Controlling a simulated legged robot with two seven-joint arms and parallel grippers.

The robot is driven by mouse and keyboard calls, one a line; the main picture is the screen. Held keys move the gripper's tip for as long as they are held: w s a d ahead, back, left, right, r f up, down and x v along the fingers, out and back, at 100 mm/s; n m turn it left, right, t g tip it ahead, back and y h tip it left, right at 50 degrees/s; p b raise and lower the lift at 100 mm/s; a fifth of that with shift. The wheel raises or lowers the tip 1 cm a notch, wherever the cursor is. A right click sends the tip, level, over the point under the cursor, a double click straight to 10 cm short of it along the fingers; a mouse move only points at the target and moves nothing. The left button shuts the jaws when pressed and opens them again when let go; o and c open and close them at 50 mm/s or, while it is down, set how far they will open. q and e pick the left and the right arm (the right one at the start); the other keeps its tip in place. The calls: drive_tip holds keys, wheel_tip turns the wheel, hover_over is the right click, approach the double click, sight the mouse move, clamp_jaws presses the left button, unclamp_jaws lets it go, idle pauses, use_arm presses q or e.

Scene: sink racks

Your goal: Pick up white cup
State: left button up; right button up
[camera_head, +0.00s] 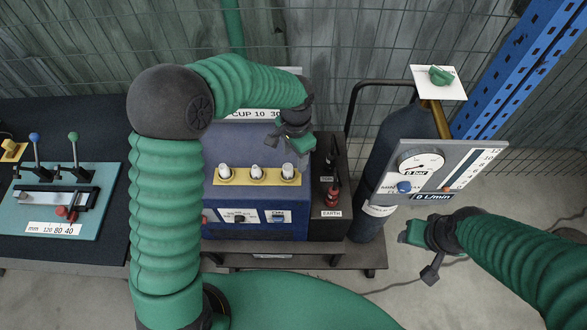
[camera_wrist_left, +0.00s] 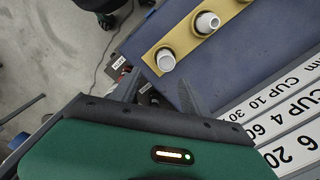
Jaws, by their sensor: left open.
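Three white cups stand in a row on a yellow strip (camera_head: 240,182) on top of the blue machine (camera_head: 255,203): a left cup (camera_head: 226,171), a middle cup (camera_head: 257,172) and a right cup (camera_head: 288,170). My left gripper (camera_head: 301,146) is open, above and just behind the right cup. In the left wrist view, the end cup (camera_wrist_left: 166,61) lies beyond the space between my dark fingers (camera_wrist_left: 158,94), apart from them. A second cup (camera_wrist_left: 206,22) is farther up the strip. My right gripper (camera_head: 418,236) hangs at the right, away from the cups; its jaws are unclear.
A black box (camera_head: 330,190) with red parts stands right of the machine. A gas cylinder (camera_head: 383,160) and gauge panel (camera_head: 430,172) are farther right. A teal lever panel (camera_head: 68,205) lies left. A sign (camera_wrist_left: 270,110) is close to my left gripper.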

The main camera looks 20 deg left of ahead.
sight(287, 166)
use_arm(q)
drive_tip(key=a+f, duration=0.1)
drive_tip(key=f, duration=0.2)
drive_tip(key=a+f+p, duration=0.1)
drive_tip(key=f, duration=0.1)
drive_tip(key=shift+s+a, duration=0.35)
drive_tip(key=shift+s, duration=0.05)
drive_tip(key=shift+f, duration=0.35)
drive_tip(key=shift+w+d, duration=0.15)
drive_tip(key=shift+d, duration=0.7)
drive_tip(key=shift+c, duration=0.6)
drive_tip(key=shift+d, duration=0.15)
drive_tip(key=shift+c, duration=2.4)
drive_tip(key=shift+a, duration=0.25)
drive_tip(key=shift+c, duration=1.3)
drive_tip(key=shift+a, duration=0.25)
drive_tip(key=shift+c, duration=1.3)
drive_tip(key=shift+a, duration=0.2)
clamp_jaws()
use_arm(e)
drive_tip(key=shift+s+a+r, duration=0.1)
drive_tip(key=shift+a+r, duration=0.65)
drive_tip(key=shift+a, duration=0.25)
